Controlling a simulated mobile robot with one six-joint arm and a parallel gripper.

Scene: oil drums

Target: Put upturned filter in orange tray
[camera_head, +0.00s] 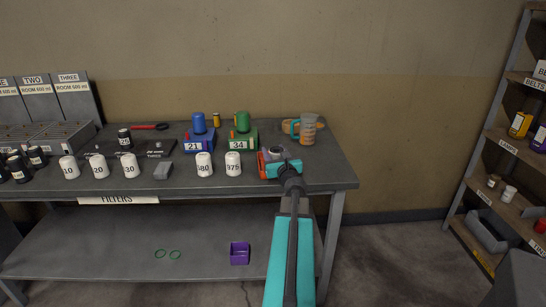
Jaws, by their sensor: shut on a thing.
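The orange tray (263,164) stands near the right end of the bench, right of the green tray, largely hidden behind my gripper. My gripper (277,160), with teal parts, is low over this tray and shut on a small grey, dark-rimmed thing (275,152), which looks like the upturned filter with its ring end up. Its lower part is hidden, so I cannot tell whether it touches the tray.
A blue tray (191,145) marked 21 and a green tray (243,142) marked 34 stand to the left. Several white filters (204,164) line the front. A purple box (240,253) is on the lower shelf.

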